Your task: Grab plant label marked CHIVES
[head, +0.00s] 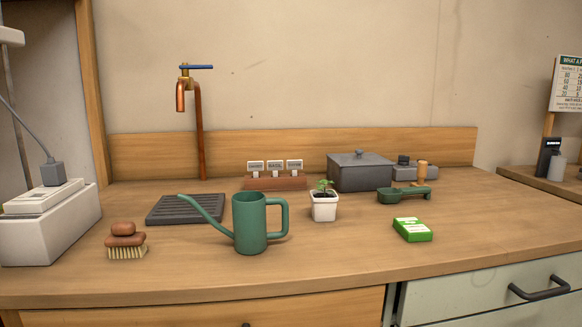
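Three small white plant labels stand upright in a row in a reddish-brown holder (276,184) at the back of the counter. They are the left label (255,166), the middle label (275,166) and the right label (294,165). Each has a dark line of print, too small for me to read surely, so I cannot tell which is marked CHIVES. The green watering can stands in front of the holder, a little to the left, and does not cover the labels. My gripper is not in view.
In front are the green watering can (249,224), a potted seedling (324,206) and a green packet (412,229). A dark lidded box (360,173) stands right of the holder. A copper tap (199,130) rises behind a dark ribbed mat (170,209). A brush (126,246) lies front left.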

